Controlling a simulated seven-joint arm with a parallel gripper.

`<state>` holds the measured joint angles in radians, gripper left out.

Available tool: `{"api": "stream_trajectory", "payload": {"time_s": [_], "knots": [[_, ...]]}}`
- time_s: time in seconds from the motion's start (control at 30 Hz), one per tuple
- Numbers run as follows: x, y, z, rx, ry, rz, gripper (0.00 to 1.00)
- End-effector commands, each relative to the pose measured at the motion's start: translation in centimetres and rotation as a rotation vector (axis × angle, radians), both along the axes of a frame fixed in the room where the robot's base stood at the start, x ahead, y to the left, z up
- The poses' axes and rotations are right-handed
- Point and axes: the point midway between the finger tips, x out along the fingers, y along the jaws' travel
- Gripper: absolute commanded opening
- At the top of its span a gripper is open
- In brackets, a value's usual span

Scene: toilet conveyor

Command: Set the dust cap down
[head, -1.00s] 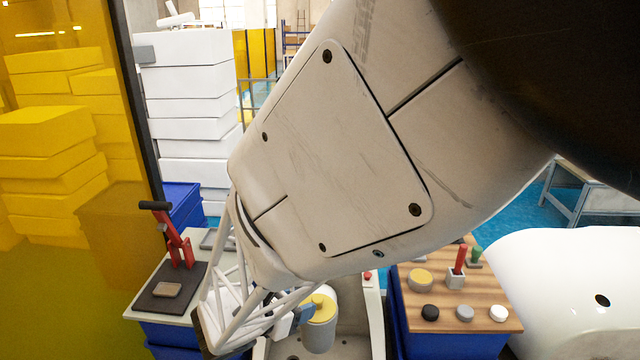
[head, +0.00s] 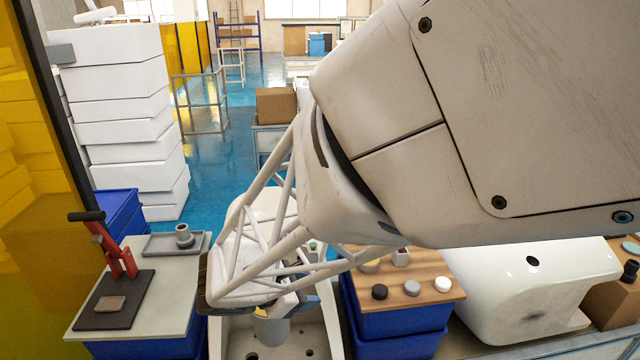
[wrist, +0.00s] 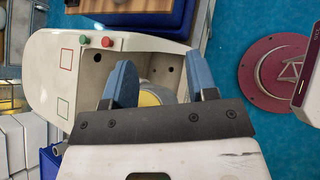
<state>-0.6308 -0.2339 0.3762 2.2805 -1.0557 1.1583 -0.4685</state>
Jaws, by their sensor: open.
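A yellow cap, seemingly the dust cap, sits on top of a grey cylinder (head: 272,330) in the white fixture. In the head view my arm hides most of it. In the wrist view the yellow cap (wrist: 150,97) shows between the two blue fingers, partly hidden by the gripper body. My gripper (wrist: 161,75) is open, with a finger on each side of the cap and a visible space between them. I cannot tell whether a finger touches it. In the head view my gripper (head: 290,303) is just above the cylinder, partly covered by my white lattice frame.
A wooden-topped bench (head: 432,278) at right holds black, grey and white round pieces. A pale bench (head: 165,290) at left carries a red lever press (head: 116,258) and a grey tray (head: 158,250). A large white ceramic body (head: 530,300) stands at far right.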

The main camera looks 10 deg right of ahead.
Motion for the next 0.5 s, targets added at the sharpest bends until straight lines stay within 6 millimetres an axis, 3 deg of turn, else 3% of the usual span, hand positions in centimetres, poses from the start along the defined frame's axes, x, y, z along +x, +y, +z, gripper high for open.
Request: {"api": "stream_trajectory", "payload": {"time_s": [0.2, 0.5], "knots": [[-2.3, -5.2, 2.0, 0.201, -0.061, -0.271, 0.53], [-6.2, -10.2, 4.2, 0.470, -0.167, -0.636, 0.53]]}}
